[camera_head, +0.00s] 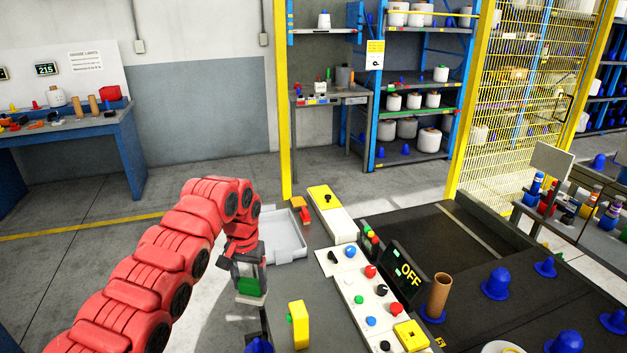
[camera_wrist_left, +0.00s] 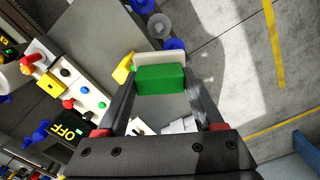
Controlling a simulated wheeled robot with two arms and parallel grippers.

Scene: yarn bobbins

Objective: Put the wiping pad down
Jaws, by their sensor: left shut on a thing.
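The wiping pad has a green block (camera_head: 248,285) with a pale layer beneath it. My left gripper (camera_head: 247,272) is shut on the pad, which hangs below it beside the left edge of the grey worktop (camera_head: 284,276). In the left wrist view, the pad (camera_wrist_left: 160,78) sits between the two fingertips (camera_wrist_left: 161,86), with its pale layer on the far side. The head view does not show clearly whether the pad touches any surface. My right gripper is not in view.
A light grey tray (camera_head: 287,250) lies behind the pad. A yellow block (camera_head: 299,325) with a green button stands on the worktop to the right. A button panel (camera_head: 360,291), an OFF display (camera_head: 403,272) and a brown tube (camera_head: 439,294) are further right.

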